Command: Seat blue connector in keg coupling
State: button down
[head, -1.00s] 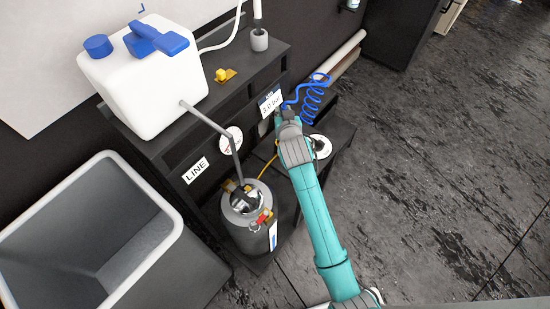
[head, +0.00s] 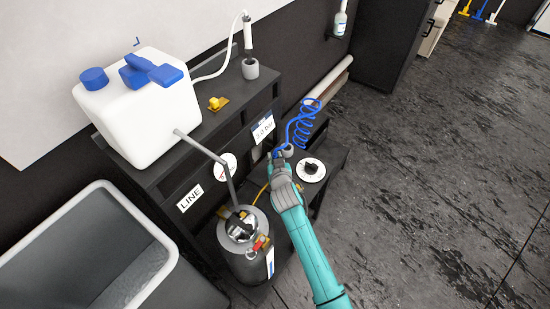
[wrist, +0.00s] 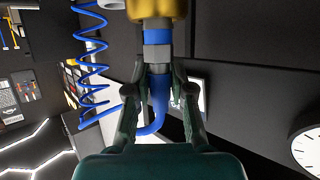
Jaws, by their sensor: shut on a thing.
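The blue connector (wrist: 157,45) is a collar with grey rings, and a blue hose tail hangs below it. My gripper (wrist: 160,92) is shut on it just under the collar. A brass-coloured fitting (wrist: 157,8) is straight above the connector and looks in line with it. The picture does not show whether they are joined or how deeply. In the head view my gripper (head: 281,158) is by the stand's right part, below the white pressure sign (head: 263,128), and hides most of the connector.
A coiled blue hose (head: 301,130) hangs at the gripper's right. A round white dial plate (head: 312,171) is close to my arm. A white tank (head: 150,120) sits on the black stand (head: 225,125). A grey bin (head: 40,240) is at left. Floor at right is clear.

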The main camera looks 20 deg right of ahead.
jog(key=c, duration=1)
grip_release()
jog(key=shift+f, duration=0.1)
jog(key=v, duration=1.2)
